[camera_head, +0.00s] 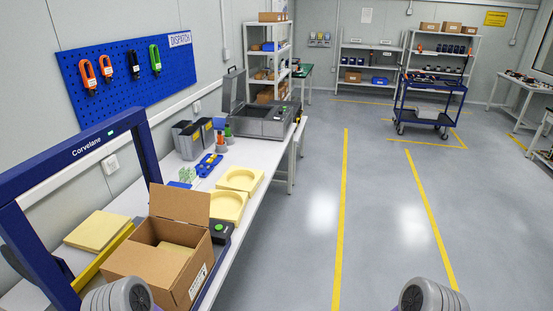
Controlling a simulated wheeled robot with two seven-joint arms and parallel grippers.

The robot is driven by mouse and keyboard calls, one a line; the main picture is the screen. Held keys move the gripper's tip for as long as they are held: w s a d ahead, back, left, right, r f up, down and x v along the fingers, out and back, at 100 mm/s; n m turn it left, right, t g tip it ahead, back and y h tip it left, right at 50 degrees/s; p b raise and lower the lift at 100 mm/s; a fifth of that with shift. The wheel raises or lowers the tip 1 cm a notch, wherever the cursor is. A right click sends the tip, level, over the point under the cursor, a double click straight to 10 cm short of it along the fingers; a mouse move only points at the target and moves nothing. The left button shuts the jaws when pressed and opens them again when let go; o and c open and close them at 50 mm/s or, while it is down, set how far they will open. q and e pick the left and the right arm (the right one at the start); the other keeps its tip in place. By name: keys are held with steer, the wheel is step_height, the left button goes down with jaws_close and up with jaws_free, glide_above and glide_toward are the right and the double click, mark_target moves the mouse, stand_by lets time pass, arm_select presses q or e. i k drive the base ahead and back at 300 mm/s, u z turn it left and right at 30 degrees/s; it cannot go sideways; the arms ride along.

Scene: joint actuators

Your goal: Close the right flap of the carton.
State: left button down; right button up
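The brown cardboard carton (190,285) stands on the near end of the white table, its top at least partly open. One flap (181,204) stands up at its far side. A broad cardboard panel (140,264) lies at its near side; I cannot tell whether it is a flap folded in or out. A pale tan surface (175,249) shows inside the opening. The right side carries a white label, and I cannot make out a separate raised flap there. Rounded grey parts of my arms show at the bottom edge. Neither gripper is in view.
A blue frame (84,147) rises at the left, beside yellow foam sheets (98,230). A dark box with a green button (220,229) sits just right of the carton. Yellow foam trays (240,179) and a grey case (262,121) lie beyond.

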mark_target(184, 205)
steer(key=z, duration=0.75)
steer(key=i, duration=3.65)
steer(key=u, duration=4.3)
